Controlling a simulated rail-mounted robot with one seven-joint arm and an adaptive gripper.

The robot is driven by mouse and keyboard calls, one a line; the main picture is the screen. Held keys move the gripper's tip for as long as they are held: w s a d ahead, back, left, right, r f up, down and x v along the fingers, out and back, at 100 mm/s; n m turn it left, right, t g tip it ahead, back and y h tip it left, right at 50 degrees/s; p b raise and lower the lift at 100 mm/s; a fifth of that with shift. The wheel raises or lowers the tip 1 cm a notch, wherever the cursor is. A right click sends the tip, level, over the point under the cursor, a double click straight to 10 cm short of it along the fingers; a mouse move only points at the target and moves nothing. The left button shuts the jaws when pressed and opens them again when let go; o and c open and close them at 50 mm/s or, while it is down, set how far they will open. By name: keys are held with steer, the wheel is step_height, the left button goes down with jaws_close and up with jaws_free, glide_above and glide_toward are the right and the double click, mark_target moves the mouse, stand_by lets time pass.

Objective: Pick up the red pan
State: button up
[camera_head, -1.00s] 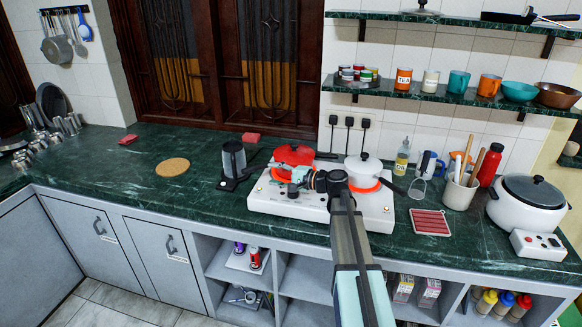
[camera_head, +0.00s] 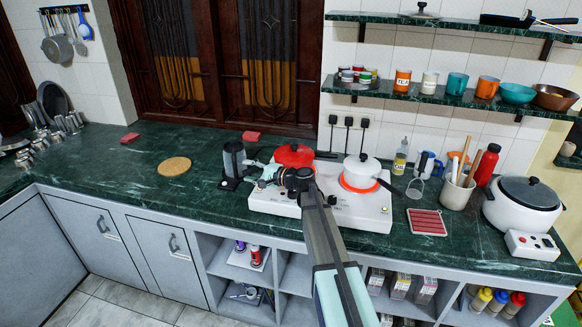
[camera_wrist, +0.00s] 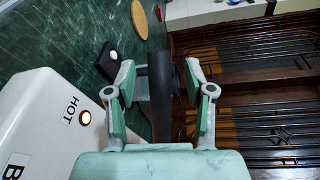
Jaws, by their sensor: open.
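The red pan cannot be made out in the wrist view. My wrist hides part of the stove front.
A white pan (camera_head: 361,170) is on the right burner of the stove (camera_head: 345,213). A round cork mat (camera_head: 174,165) lies left on the green counter (camera_head: 110,170). The rice cooker (camera_head: 522,207) and utensil pot (camera_head: 455,193) stand right. The left counter is mostly clear.

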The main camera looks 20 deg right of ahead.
jaws_close()
steer(key=shift+r, duration=0.2)
stand_by(0.4)
